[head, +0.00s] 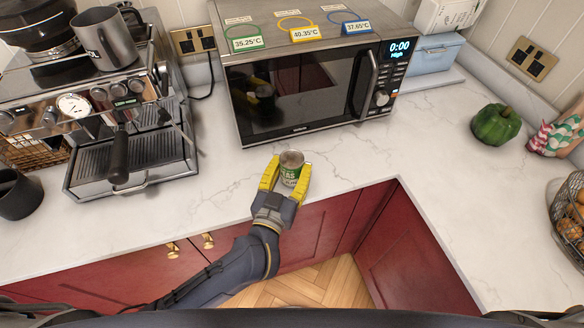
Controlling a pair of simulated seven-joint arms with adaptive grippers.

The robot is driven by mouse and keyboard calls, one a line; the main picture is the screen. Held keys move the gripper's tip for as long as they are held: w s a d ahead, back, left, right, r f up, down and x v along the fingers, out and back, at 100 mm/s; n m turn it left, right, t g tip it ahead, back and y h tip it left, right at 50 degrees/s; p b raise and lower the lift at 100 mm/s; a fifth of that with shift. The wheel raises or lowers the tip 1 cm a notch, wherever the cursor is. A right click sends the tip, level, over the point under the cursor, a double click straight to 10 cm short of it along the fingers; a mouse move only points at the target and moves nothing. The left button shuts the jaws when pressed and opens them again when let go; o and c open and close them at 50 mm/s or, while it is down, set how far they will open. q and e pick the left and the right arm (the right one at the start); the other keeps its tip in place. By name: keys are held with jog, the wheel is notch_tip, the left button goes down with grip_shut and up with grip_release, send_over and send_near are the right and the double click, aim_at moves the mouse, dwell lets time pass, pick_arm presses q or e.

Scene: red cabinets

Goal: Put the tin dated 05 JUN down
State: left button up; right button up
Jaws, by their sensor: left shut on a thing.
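A small tin (291,170) with a green and white label and a metal top is between the yellow fingers of my left gripper (283,172). The gripper is shut on it, near the front edge of the white counter (350,160), in front of the microwave. The tin looks upright. I cannot tell whether its base touches the counter. Part of its label shows, but no date can be read. My right gripper is not in the head view.
A microwave (305,85) stands behind the tin with labelled coloured rings on top. A coffee machine (115,120) is at left. A green pepper (496,124) and a wire basket (570,220) are at right. Counter space right of the tin is clear.

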pick_arm(q)
jog(key=shift+f, duration=0.3)
jog(key=shift+f, duration=0.1)
jog(key=o, duration=1.3)
jog(key=shift+f, duration=0.1)
jog(key=shift+r, duration=0.2)
jog(key=v, duration=1.2)
